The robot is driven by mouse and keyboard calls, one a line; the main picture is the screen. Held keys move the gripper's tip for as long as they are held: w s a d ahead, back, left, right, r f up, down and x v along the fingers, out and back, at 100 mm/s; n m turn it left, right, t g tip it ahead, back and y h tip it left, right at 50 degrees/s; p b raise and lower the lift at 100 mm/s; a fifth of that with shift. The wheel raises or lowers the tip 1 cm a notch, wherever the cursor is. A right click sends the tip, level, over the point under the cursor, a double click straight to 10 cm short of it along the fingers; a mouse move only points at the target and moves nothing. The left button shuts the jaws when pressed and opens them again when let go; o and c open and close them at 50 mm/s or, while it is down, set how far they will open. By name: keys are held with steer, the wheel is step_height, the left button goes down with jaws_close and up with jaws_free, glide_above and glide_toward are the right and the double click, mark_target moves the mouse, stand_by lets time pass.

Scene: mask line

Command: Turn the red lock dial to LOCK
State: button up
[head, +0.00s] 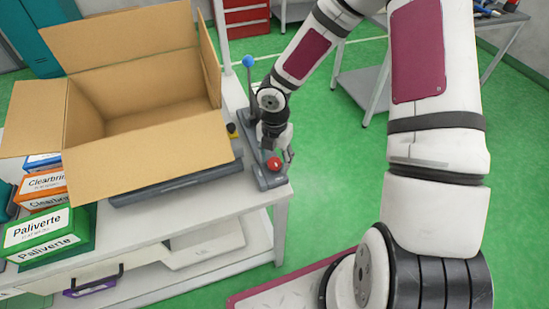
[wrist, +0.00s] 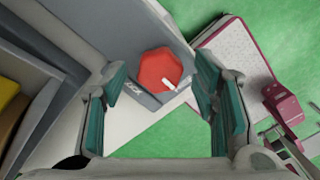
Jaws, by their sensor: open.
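The red lock dial (wrist: 158,72) is an octagonal knob with a white pointer mark, on the end of a grey control panel (wrist: 135,97). In the wrist view the pointer is toward the lower right, and dark lettering is partly visible beside the dial, too small to read surely. In the head view the dial (head: 273,163) sits near the table's front right corner. My gripper (wrist: 161,100) is open and empty, its two teal-padded fingers apart on either side of the dial in the wrist view. In the head view the gripper (head: 280,145) is just behind and above the dial.
On the same panel a lever with a blue knob (head: 248,62) and a yellow button (head: 232,130) stand behind my gripper. An open cardboard box (head: 140,100) is close on the left, with boxes labelled Paliverte (head: 45,235) before it.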

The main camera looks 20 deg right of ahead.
steer(key=c, duration=1.2)
steer(key=shift+o, duration=0.2)
steer(key=shift+m, duration=0.4)
steer(key=m, duration=1.3)
steer(key=shift+m, duration=2)
